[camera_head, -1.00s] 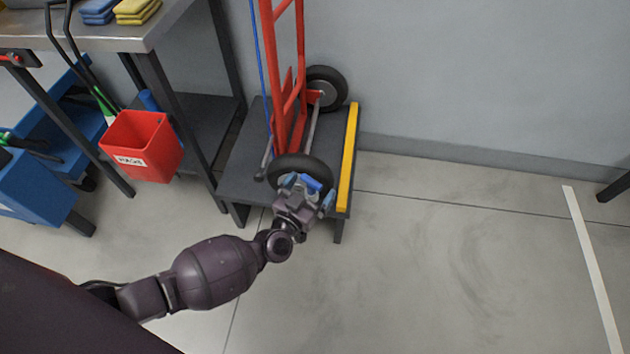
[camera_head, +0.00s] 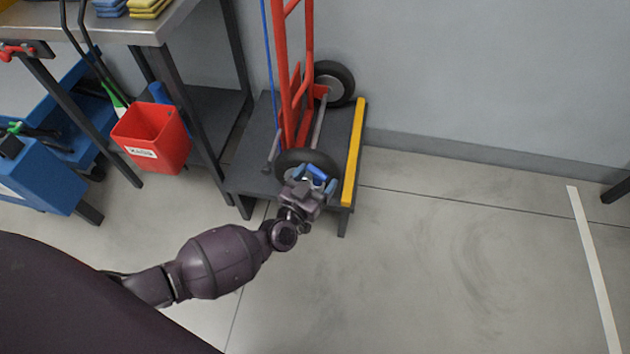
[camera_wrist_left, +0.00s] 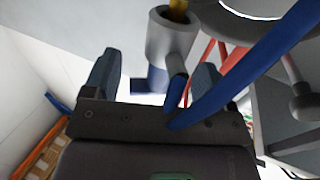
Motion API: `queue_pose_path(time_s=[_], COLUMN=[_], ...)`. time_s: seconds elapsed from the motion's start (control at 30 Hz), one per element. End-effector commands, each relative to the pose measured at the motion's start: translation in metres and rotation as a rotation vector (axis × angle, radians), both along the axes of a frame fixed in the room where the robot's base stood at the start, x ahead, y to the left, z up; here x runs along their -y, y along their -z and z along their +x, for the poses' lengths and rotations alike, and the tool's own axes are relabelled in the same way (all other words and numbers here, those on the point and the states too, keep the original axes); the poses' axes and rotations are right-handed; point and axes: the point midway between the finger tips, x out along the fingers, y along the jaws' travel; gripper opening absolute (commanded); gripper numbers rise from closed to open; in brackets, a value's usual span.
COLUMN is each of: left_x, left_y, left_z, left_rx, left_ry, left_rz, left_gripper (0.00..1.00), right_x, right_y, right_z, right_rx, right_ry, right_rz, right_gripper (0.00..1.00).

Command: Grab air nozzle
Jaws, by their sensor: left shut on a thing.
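My left gripper (camera_head: 316,178) reaches out in front of the low dark step platform, near the hand truck's front wheel. In the left wrist view its two blue-grey fingers (camera_wrist_left: 155,83) stand either side of the air nozzle (camera_wrist_left: 171,36). The nozzle has a grey cylindrical body, a brass-coloured end and a blue part below. The gripper is shut on it, though the contact is partly hidden. A blue hose (camera_wrist_left: 262,62) runs from beside the nozzle to the upper right. In the head view only a small blue piece shows at the fingers. My right gripper is not in view.
A red hand truck (camera_head: 281,80) stands on the dark platform (camera_head: 250,165), which has a yellow edge strip (camera_head: 354,150). A red bin (camera_head: 155,138) hangs by the metal table (camera_head: 120,30); a blue cart (camera_head: 40,180) is at left.

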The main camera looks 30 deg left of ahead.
Motion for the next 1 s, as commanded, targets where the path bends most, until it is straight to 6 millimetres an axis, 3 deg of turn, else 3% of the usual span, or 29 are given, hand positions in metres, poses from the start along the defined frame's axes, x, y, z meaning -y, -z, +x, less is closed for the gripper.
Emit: queue_pose_path(time_s=[0.03,0.5,0.7,1.0], left_x=[0.0,0.0,0.0,0.0], left_y=[-0.021,-0.137,-0.168,-0.185], left_z=[0.004,0.006,0.004,0.002], left_rx=[0.017,0.027,0.02,0.008], left_ry=[-0.002,-0.002,-0.002,-0.001], left_rz=[-0.003,-0.005,-0.004,-0.003], left_gripper=[0.51,0.51,0.51,0.51], right_x=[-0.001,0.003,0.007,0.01], right_y=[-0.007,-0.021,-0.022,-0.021], right_z=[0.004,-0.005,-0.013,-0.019], right_rx=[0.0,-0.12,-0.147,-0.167], right_ry=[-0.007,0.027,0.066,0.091], right_rz=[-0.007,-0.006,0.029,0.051], right_gripper=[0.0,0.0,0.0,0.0])
